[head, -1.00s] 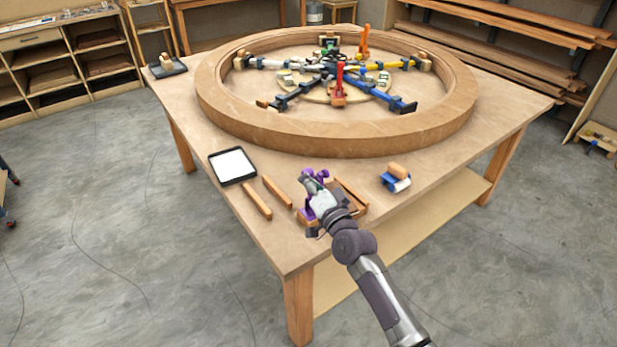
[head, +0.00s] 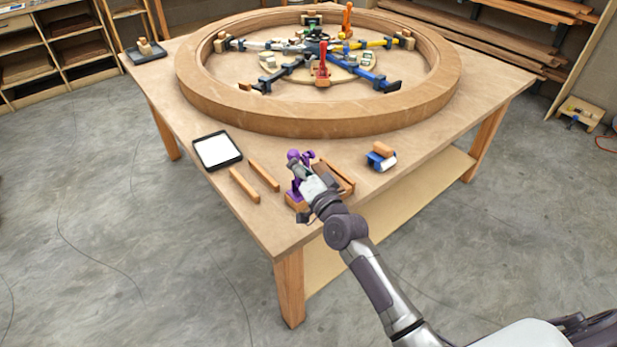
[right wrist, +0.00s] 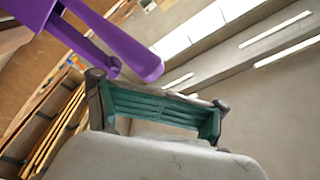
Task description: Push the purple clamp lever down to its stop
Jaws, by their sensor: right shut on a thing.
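The purple clamp (head: 295,187) stands on a small wooden block near the front edge of the table, with purple knobs at its top. My right gripper (head: 301,171) is at the clamp's upper part and partly covers it. In the right wrist view, the purple lever (right wrist: 125,45) slants across the upper left, close to the gripper (right wrist: 158,110) with its green pads. My left gripper is not in view.
A large wooden ring (head: 320,122) lies on the table (head: 225,210) behind the clamp. A black-framed tray (head: 217,151) and two wooden strips (head: 244,186) lie to the left. A blue roller-like tool (head: 380,157) lies to the right. The wooden strip (head: 335,178) beside the clamp is close to my gripper.

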